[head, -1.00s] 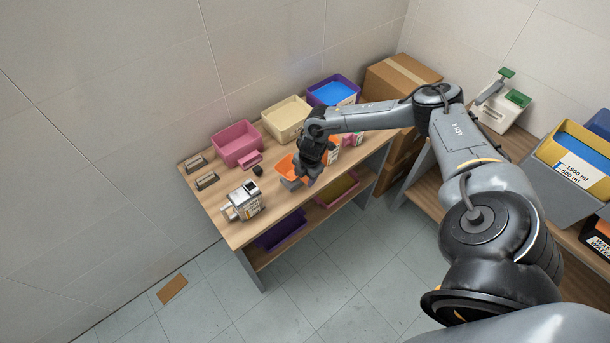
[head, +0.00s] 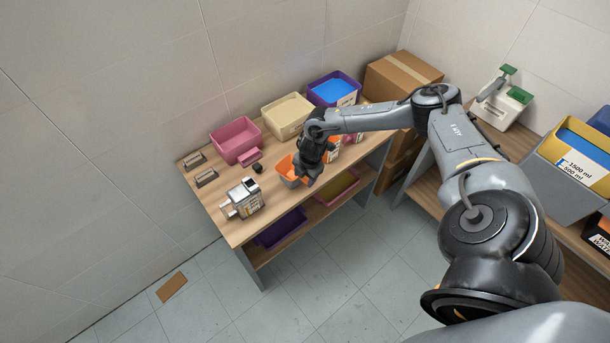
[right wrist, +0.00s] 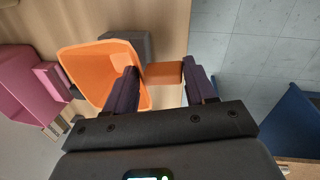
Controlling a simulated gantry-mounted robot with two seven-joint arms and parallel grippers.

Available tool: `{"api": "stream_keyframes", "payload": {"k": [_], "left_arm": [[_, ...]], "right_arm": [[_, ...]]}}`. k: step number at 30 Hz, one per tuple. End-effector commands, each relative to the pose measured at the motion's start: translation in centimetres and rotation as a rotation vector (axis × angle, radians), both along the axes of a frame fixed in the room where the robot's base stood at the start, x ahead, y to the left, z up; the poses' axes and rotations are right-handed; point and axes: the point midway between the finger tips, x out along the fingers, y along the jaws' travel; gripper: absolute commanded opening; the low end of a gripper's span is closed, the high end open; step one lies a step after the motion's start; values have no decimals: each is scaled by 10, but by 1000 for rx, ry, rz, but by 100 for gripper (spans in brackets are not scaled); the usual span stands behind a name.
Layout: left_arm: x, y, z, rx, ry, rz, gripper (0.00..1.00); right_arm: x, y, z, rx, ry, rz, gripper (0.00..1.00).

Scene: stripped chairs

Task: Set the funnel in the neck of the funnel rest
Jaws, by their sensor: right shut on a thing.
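The orange funnel (right wrist: 98,68) is held at its side tab by my right gripper (right wrist: 163,74), whose two fingers are shut on that tab. The funnel's wide mouth faces the wrist camera. In the head view the funnel (head: 286,167) shows beside my right gripper (head: 312,178), over the near part of the table. A grey block, seemingly the funnel rest (right wrist: 131,45), shows behind the funnel in the wrist view. The funnel hides its neck, so I cannot tell whether the spout is inside it. My left gripper is not in view.
A pink bin (head: 236,142), a cream bin (head: 287,118) and a purple bin with blue contents (head: 334,91) line the table's back. A grey-white machine (head: 242,199) stands left of the funnel. Small items sit close to my gripper's right. The front left tabletop (head: 215,202) has bare room.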

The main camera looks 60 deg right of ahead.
Motion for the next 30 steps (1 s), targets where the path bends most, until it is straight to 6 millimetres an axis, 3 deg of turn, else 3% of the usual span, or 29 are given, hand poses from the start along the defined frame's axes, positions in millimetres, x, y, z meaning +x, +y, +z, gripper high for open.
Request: {"api": "stream_keyframes", "payload": {"k": [1, 2, 7, 20, 30], "left_arm": [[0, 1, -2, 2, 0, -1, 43], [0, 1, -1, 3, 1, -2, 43], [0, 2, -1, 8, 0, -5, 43], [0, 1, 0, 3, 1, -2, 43], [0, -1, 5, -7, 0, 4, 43]], "right_arm": [[0, 0, -2, 0, 0, 0, 0], [0, 0, -2, 0, -1, 0, 57], [0, 0, -1, 0, 0, 0, 83], [-1, 0, 5, -1, 0, 0, 85], [-10, 2, 57, -2, -2, 1, 85]]}}
